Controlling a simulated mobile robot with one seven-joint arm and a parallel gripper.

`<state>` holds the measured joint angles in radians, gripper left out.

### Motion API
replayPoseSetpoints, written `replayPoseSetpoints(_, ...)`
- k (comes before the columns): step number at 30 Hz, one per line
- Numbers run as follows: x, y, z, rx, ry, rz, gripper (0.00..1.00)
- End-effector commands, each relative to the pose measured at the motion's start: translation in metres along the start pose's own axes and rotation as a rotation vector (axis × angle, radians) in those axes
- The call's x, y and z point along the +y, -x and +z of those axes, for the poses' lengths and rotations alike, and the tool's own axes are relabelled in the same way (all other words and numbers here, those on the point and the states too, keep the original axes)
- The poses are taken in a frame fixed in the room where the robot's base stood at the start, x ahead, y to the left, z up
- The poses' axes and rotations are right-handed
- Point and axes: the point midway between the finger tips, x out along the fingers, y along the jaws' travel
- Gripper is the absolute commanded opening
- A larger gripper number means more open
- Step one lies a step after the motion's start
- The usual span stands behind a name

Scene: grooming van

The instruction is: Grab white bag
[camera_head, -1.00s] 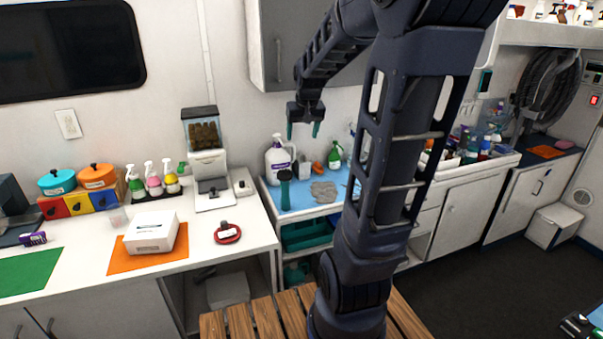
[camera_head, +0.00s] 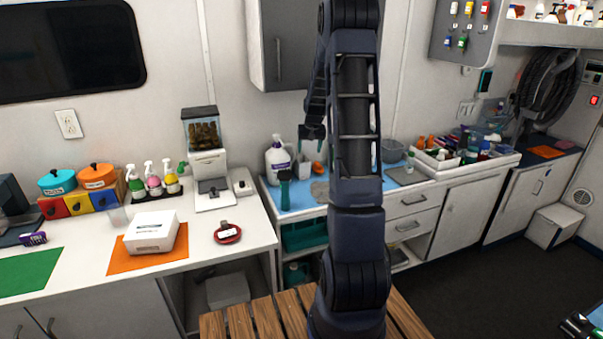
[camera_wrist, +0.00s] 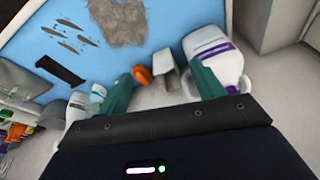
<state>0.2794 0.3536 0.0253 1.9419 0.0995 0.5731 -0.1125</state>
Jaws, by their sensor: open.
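No thing in view is plainly a white bag. A small white and grey item (camera_wrist: 168,73) lies between and beyond my fingertips in the wrist view; I cannot tell if it is a bag. It also shows beside the jug in the head view (camera_head: 303,166). My gripper (camera_head: 313,134) is open and empty above the blue-topped counter; its green fingers show in the wrist view (camera_wrist: 163,88). A white jug with a purple label (camera_head: 278,160) stands to the left of the small item, and shows close to a finger in the wrist view (camera_wrist: 216,55).
An orange item (camera_wrist: 143,75) lies close to the small item. Grey fur (camera_wrist: 118,20) and thin tools lie on the blue mat (camera_wrist: 190,18). A green brush (camera_head: 285,188) stands near the jug. A white box (camera_head: 151,232) sits on an orange mat on the left counter.

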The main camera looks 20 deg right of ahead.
Motion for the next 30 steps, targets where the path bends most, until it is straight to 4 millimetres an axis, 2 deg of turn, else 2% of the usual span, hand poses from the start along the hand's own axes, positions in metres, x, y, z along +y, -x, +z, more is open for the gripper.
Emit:
replayPoseSetpoints(1, 0.004, -0.014, -0.007, -0.001, 0.002, 0.0, 0.67)
replayPoseSetpoints(6, 0.01, -0.053, -0.033, 0.015, 0.037, -0.001, 0.67)
replayPoseSetpoints(15, 0.009, -0.119, -0.082, 0.068, 0.146, -0.011, 0.67)
replayPoseSetpoints(21, 0.006, -0.146, -0.103, 0.1, 0.201, -0.015, 0.67)
replayPoseSetpoints(30, 0.004, -0.16, -0.11, 0.109, 0.218, -0.016, 0.67)
